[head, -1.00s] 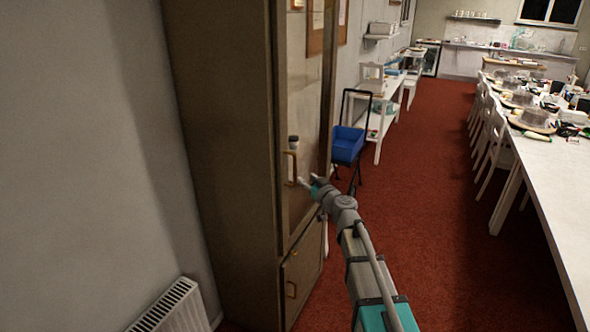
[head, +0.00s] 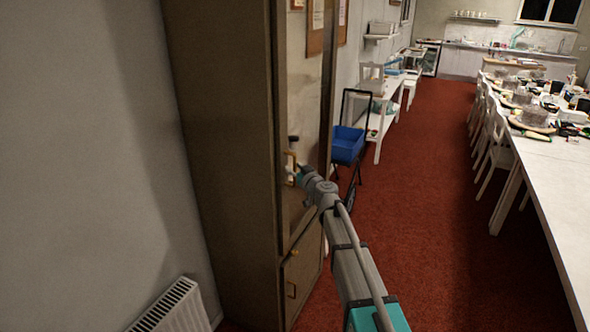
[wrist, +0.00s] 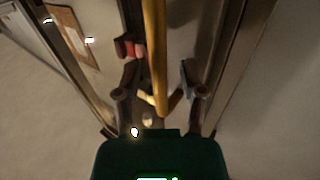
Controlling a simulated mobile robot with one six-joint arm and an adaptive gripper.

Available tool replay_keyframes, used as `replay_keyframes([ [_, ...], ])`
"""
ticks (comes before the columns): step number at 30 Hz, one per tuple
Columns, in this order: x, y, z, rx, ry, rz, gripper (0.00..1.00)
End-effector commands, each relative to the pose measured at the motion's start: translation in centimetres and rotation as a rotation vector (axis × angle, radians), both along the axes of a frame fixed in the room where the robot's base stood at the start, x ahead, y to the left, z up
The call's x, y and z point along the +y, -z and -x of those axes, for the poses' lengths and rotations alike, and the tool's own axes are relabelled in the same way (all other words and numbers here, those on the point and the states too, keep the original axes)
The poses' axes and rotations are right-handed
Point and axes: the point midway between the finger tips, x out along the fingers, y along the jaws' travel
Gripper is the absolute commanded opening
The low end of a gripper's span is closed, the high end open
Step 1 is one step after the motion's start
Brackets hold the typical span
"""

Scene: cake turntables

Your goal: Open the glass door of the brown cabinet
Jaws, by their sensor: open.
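The brown cabinet (head: 222,150) stands at the left of the walkway in the head view. Its tall glass door (head: 308,95) is closed in its frame. A brass bar handle (head: 290,160) is on the door's near side. In the wrist view the handle (wrist: 154,50) runs lengthwise between the fingers of my gripper (wrist: 155,80). The fingers are apart, one on each side of the bar. In the head view my gripper (head: 296,172) is at the handle and partly covers its lower end.
A lower cabinet door (head: 300,275) with a small handle is below. A blue cart (head: 347,146) stands just beyond the cabinet. A radiator (head: 172,306) is at the lower left. Red carpet (head: 420,200) is clear up to the long white table (head: 550,175).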

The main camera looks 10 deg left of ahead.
Motion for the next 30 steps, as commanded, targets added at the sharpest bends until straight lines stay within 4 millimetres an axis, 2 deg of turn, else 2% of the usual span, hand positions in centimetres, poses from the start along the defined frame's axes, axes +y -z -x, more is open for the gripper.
replay_keyframes([
  [2,-0.01,0.0,0.01,0.0,0.0,0.0,0.51],
  [10,-0.02,0.0,0.01,0.0,0.0,0.0,0.01],
  [22,-0.03,0.0,0.05,0.0,-0.003,0.0,0.0],
  [30,-0.6,0.01,0.77,0.0,-0.04,0.0,0.0],
])
